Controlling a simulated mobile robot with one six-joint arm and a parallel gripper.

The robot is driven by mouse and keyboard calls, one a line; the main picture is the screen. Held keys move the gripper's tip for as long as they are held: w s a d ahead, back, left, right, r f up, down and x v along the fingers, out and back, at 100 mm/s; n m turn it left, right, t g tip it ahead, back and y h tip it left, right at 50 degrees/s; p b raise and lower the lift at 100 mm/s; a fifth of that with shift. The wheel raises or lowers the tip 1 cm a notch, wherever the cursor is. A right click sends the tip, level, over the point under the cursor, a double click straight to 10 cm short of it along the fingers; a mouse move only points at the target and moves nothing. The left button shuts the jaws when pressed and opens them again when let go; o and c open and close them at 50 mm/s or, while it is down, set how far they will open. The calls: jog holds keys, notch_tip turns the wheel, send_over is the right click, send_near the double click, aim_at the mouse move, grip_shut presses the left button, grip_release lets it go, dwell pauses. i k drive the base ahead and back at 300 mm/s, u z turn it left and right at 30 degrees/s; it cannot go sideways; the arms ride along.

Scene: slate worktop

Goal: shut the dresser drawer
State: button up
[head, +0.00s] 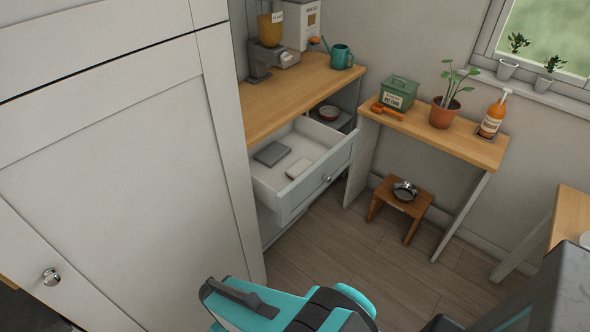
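The dresser drawer (317,182) is pulled well out from under the dresser's wooden top (300,88). Its pale grey front faces right and toward me, with a small round metal knob (328,179). Inside the drawer lie a grey flat item (272,153) and a smaller white item (299,168). A teal and black part of my arm shows at the bottom edge, well apart from the drawer. I cannot make out my gripper's fingers in this view.
A tall white cupboard door (110,170) fills the left side. A narrow wooden table (440,132) holds a green tin, a plant and an orange bottle. A small stool (400,207) with a metal bowl stands under it. Floor before the drawer is clear.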

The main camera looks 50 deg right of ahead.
aim_at(331, 151)
jog(key=z, duration=4.85)
jog(key=i, duration=0.1)
jog(key=u, duration=3.1)
jog(key=k, duration=0.6)
jog(key=u, duration=0.1)
jog(key=i, duration=0.6)
